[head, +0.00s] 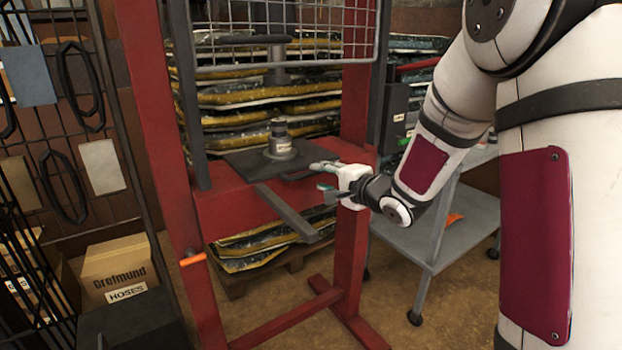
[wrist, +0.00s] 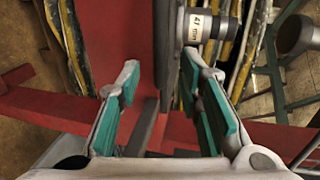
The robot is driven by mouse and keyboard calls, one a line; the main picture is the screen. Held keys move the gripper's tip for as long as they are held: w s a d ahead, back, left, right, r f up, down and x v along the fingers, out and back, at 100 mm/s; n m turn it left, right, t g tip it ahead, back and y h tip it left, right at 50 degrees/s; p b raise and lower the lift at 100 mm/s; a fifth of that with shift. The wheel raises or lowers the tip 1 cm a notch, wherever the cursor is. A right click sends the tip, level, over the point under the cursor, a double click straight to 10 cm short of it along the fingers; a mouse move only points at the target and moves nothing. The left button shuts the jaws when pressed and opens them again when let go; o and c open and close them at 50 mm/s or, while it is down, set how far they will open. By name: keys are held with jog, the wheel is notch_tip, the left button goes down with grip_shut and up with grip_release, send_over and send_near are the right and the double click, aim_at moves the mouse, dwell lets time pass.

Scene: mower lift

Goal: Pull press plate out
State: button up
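The press plate (head: 240,163) is a dark flat plate lying on the bed of the red press (head: 240,208). A short metal cylinder (head: 279,138) stands upright on it; in the wrist view the cylinder (wrist: 195,27) carries a "47 mm" label. A dark handle-like piece (head: 296,177) shows at the plate's right front edge. My gripper (head: 320,178) is at that edge, fingers pointing left. In the wrist view my gripper (wrist: 160,78) is open, with teal pads apart. A dark narrow bar (wrist: 150,118) shows between the fingers; I cannot tell whether they touch it.
A grey bar (head: 290,213) slants out from the press front below my gripper. A wire guard (head: 285,35) hangs above. Stacked sacks (head: 225,95) stand behind. A grey cart (head: 440,232) is at the right. A cardboard box (head: 118,270) is at the lower left.

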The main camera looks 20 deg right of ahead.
aim_at(313, 174)
jog(key=b+x, duration=0.1)
jog(key=x, duration=0.5)
grip_shut()
